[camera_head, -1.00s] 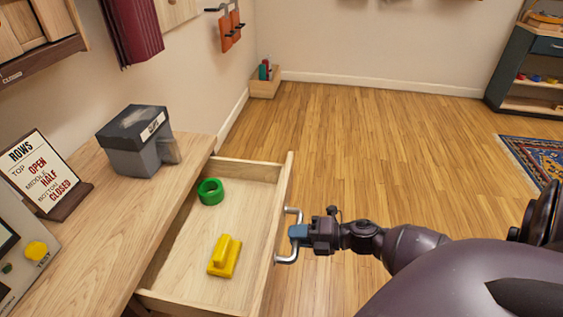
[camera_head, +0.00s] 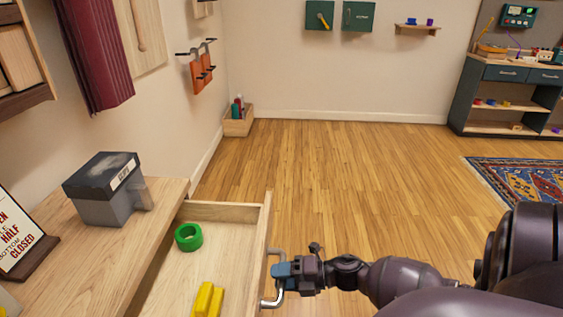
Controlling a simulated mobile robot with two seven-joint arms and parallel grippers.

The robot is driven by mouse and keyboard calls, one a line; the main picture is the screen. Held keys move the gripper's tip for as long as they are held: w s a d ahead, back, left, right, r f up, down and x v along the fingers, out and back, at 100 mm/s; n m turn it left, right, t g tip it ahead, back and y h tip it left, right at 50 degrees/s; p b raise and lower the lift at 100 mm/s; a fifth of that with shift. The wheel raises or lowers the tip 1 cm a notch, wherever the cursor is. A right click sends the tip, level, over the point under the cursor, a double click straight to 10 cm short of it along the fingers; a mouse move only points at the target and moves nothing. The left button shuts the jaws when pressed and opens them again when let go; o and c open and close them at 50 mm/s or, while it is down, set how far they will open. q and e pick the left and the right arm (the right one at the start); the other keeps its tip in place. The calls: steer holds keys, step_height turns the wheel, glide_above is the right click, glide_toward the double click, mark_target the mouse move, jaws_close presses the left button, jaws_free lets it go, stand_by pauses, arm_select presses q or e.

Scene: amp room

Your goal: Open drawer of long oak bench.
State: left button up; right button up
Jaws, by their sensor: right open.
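The long oak bench (camera_head: 95,262) runs along the left wall. Its drawer (camera_head: 222,213) is pulled well out over the floor. A green ring (camera_head: 188,237) and a yellow block-like piece (camera_head: 208,299) lie in it. A metal bar handle (camera_head: 270,302) is on the drawer's front. My right gripper (camera_head: 277,270) is at the handle, with its fingers open around or beside the bar; contact cannot be told. My left gripper is not in view.
A grey box (camera_head: 107,192) and a sign (camera_head: 18,237) stand on the bench top. A small crate (camera_head: 239,123) sits on the floor by the far wall. A dark shelf unit (camera_head: 507,95) and a patterned rug (camera_head: 525,182) are at the right. The wooden floor between is clear.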

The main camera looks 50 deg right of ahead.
steer(key=p+v, duration=0.1)
steer(key=v, duration=0.9)
steer(key=shift+s+d, duration=0.2)
steer(key=shift+s, duration=0.1)
steer(key=shift+r, duration=0.1)
